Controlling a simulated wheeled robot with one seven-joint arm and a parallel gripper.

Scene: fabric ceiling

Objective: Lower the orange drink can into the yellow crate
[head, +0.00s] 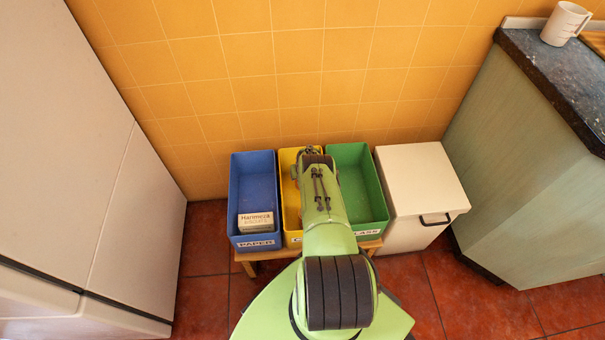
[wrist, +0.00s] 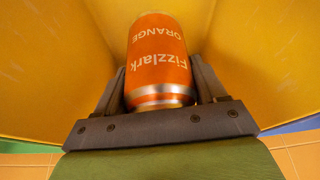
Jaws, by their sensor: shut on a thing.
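The orange drink can (wrist: 158,58), printed "Fizzlark ORANGE", is between the two fingers of my gripper (wrist: 160,72) in the wrist view. My gripper is shut on it. The yellow crate (head: 289,163) stands between a blue and a green crate in the head view, and my arm covers much of it. Its yellow walls (wrist: 55,75) surround the can on both sides in the wrist view. I cannot tell whether the can touches the crate's floor. My arm hides the can and the fingers in the head view.
The blue paper crate (head: 235,190) on the left holds a small carton (head: 256,222). The green glass crate (head: 372,195) on the right looks empty. A white lidded bin (head: 418,175) stands beside it. The tiled wall (head: 290,60) is close behind.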

